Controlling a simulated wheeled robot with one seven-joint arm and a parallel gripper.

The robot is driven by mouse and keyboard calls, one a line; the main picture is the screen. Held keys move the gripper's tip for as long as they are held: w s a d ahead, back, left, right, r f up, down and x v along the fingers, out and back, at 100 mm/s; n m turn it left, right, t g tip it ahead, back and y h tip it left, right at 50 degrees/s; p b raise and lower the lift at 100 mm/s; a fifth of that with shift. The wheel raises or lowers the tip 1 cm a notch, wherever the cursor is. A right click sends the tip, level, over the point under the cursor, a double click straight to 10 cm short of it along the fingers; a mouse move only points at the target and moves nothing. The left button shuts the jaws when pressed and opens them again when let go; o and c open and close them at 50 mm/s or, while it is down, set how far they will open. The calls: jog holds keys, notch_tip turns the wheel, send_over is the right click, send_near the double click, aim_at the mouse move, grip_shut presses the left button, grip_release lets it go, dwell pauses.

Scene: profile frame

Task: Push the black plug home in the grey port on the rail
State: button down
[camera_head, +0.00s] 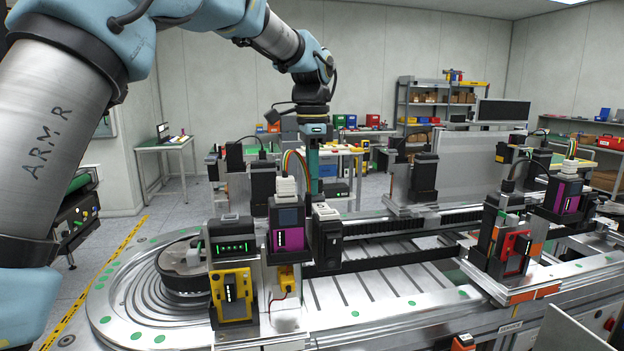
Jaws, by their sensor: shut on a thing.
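My gripper (313,186) points straight down at the centre of the view, behind the front row of units on the rail machine. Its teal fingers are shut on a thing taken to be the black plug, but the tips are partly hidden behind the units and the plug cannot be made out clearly. A dark unit with a grey top (326,212) stands just in front of and below the fingertips. The grey port cannot be told for sure from here, nor can any contact between plug and port.
A purple module (286,238) with coloured wires and a yellow module (231,296) stand close in front. Black units (424,178) stand behind to the right, and a red-and-black module (515,252) farther right. The metal plate (370,300) at the front is largely clear.

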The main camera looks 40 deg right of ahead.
jog(key=shift+f, duration=0.15)
jog(key=c, duration=0.7)
grip_release()
notch_tip(320, 180, up, 11)
jog(key=shift+f+b, duration=0.1)
jog(key=shift+b, duration=0.85)
